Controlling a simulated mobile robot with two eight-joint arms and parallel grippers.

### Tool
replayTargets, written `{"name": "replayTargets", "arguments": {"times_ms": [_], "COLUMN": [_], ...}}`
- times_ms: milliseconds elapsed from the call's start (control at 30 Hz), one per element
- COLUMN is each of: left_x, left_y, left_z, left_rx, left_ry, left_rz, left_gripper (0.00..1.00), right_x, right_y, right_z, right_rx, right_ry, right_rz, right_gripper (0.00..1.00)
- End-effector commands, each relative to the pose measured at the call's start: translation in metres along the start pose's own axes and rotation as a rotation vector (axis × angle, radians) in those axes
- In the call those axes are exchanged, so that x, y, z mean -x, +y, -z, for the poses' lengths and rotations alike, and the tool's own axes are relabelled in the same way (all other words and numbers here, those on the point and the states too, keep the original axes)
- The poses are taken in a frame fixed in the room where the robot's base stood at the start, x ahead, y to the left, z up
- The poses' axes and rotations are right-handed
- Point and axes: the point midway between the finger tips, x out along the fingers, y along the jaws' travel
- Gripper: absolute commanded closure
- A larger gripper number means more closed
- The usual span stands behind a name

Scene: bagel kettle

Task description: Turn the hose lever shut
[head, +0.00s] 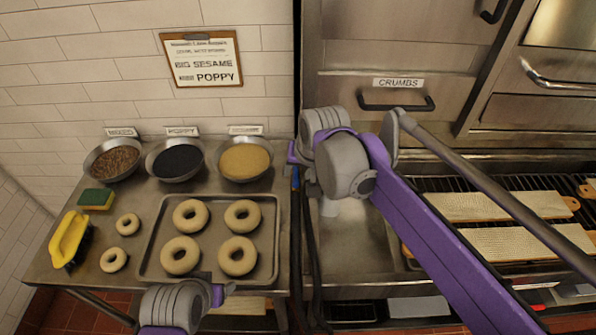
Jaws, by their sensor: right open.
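Dark hoses (309,235) hang along the gap between the left table and the steel kettle unit. A small blue piece (295,178) shows at their upper end; I cannot tell whether it is the hose lever or which way it is turned. My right gripper (293,156) is open at the top of the hoses, just above the blue piece, and is mostly hidden behind its own wrist. I cannot tell whether it touches anything. My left gripper (222,292) is low at the table's front edge, seen only in part, and its jaws do not show clearly.
The left table holds a tray (150,277) of bagels, two loose bagels (127,224), bowls of seeds and poppy (178,160), a sponge (96,199) and a yellow-handled tool (68,240). Boards (495,205) lie on the right grill. A drawer handle (396,105) sticks out behind my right arm.

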Motion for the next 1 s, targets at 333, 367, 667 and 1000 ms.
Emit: {"name": "replayTargets", "arguments": {"times_ms": [333, 367, 667, 1000], "left_x": [-0.0002, -0.0002, -0.0002, -0.0002], "left_y": [0.0000, 0.0000, 0.0000, 0.0000], "left_z": [-0.0002, -0.0002, -0.0002, -0.0002], "left_rx": [0.000, 0.000, 0.000, 0.000], "left_ry": [0.000, 0.000, 0.000, 0.000], "left_rz": [0.000, 0.000, 0.000, 0.000], "left_gripper": [0.32, 0.32, 0.32, 0.32], "right_x": [-0.0057, -0.0057, -0.0055, -0.0054], "right_y": [0.0000, 0.0000, 0.0001, 0.0001], "right_z": [0.0000, 0.0000, 0.0000, 0.0000], "right_rx": [0.000, 0.000, 0.000, 0.000], "right_ry": [0.000, 0.000, 0.000, 0.000], "right_rz": [0.000, 0.000, 0.000, 0.000], "right_gripper": [0.49, 0.51, 1.00, 1.00]}}
